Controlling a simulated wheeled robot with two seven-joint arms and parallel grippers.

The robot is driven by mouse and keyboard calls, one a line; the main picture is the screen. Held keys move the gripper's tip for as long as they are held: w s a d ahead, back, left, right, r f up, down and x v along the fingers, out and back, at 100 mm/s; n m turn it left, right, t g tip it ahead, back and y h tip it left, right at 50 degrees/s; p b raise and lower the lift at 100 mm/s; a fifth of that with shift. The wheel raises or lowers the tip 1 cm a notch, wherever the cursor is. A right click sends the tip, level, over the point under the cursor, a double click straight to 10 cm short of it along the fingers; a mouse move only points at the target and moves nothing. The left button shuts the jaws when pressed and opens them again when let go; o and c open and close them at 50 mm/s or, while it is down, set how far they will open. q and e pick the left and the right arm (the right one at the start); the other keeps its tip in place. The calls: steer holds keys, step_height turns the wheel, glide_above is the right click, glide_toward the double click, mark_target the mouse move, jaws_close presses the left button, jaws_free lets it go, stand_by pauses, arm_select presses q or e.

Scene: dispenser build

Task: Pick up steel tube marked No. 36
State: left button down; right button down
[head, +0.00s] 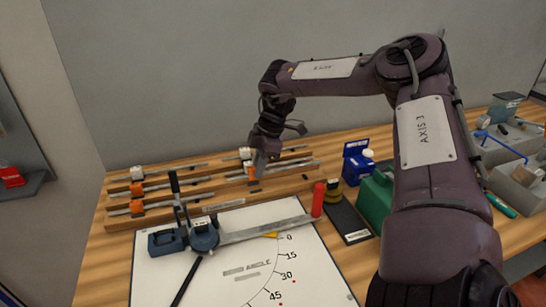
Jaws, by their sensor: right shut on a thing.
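Several thin steel tubes lie across a wooden rack (215,190) at the back of the bench, some with orange or white blocks on them. One steel tube (290,165) runs to the right from under my right gripper (257,167). That gripper points down at the rack's right half and is shut, seemingly on this tube beside an orange block (251,174). The fingertips are small and partly hidden. The tube still appears low over the rack; I cannot tell whether it touches it. No number on any tube can be read. My left gripper is not in view.
In front of the rack lies a white angle board (255,262) with a blue clamp fixture (180,239) and a long metal arm. A red cylinder (318,200), dark tray (348,220), blue box (356,162) and green case (375,199) stand to the right. Grey bins (500,150) are farther right.

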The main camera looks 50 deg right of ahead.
mark_target(254, 168)
steer(key=shift+r+p, duration=0.8)
steer(key=shift+r, duration=0.9)
